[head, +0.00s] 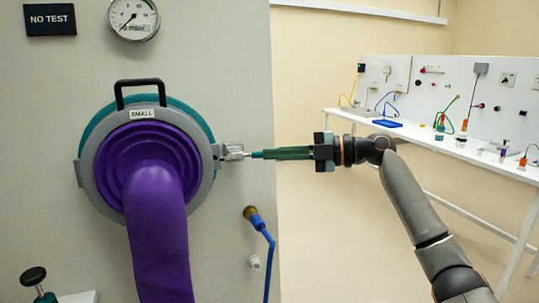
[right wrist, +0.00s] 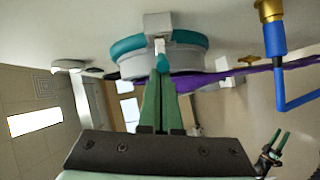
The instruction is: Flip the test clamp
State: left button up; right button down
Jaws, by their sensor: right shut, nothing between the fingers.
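The glove port carries a purple glove (head: 157,200) with its sleeve hanging down. A grey ring labelled SMALL (head: 88,150) with a black handle (head: 140,82) sits around it, over a teal rim. A small pale metal clamp piece (head: 233,147) stands out at the ring's right side; it shows in the right wrist view as a block (right wrist: 157,23). My right gripper (head: 256,154) is shut and empty, its green fingertips (right wrist: 161,68) pointing at the clamp piece, very close; contact is unclear. My left gripper (right wrist: 279,141) shows small in the right wrist view, fingers apart.
A blue hose with a brass fitting (head: 252,214) hangs below the clamp piece. A gauge (head: 134,18) and a NO TEST sign (head: 50,20) are above. A black knob (head: 33,276) is at lower left. A white bench (head: 440,140) stands far right; floor between is clear.

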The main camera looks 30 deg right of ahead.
jog(key=shift+w+d+f+n+g+y, duration=0.15)
jog(key=shift+w+d+n+g+y, duration=0.35)
jog(key=shift+w+d, duration=0.35)
pick_arm(q)
jog(key=shift+s+f, duration=0.15)
jog(key=shift+f, duration=0.15)
pick_arm(e)
jog(key=shift+w, duration=0.1)
pick_arm(q)
jog(key=shift+r+b, duration=0.15)
jog(key=shift+b, duration=0.15)
jog(key=shift+d, duration=0.15)
